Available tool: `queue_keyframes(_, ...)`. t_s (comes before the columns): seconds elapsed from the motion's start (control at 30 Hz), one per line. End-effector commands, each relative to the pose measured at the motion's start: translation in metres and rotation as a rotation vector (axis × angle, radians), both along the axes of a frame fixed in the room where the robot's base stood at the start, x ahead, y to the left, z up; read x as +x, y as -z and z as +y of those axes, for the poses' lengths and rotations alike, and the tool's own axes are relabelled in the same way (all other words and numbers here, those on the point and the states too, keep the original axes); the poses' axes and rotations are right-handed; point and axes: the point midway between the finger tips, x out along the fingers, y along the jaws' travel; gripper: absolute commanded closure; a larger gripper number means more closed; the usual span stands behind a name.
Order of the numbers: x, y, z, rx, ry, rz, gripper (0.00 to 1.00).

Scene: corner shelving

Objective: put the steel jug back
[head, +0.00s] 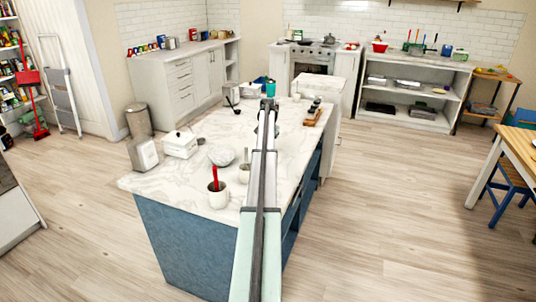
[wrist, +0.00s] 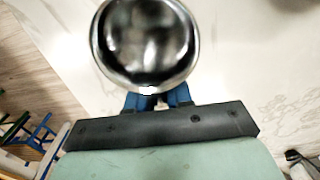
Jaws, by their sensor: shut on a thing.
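The steel jug (wrist: 146,45) fills the upper middle of the wrist view, seen from above into its shiny round mouth. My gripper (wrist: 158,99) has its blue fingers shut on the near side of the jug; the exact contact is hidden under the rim. White marble countertop (wrist: 250,60) lies below and around the jug; I cannot tell whether the jug touches it. In the head view my arm reaches out over the island and hides the jug and most of the gripper.
The marble-topped island (head: 185,205) carries a white lidded box (head: 180,146), a napkin holder (head: 143,154), a grey bowl (head: 222,156), a cup with a red utensil (head: 217,193) and a wooden board (head: 314,116). A shelf unit (head: 420,88) stands at the back right. The floor on the right is open.

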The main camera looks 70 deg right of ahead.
Motion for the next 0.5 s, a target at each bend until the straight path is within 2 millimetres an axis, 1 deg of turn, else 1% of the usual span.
queue_keyframes(0.17,0.000,0.015,0.000,0.000,0.000,0.000,1.00)
queue_keyframes(0.3,0.000,0.033,0.000,0.001,0.001,0.000,1.00)
queue_keyframes(0.4,0.000,0.037,0.000,0.000,0.001,0.000,1.00)
queue_keyframes(0.5,0.000,0.037,0.000,-0.001,0.001,0.000,1.00)
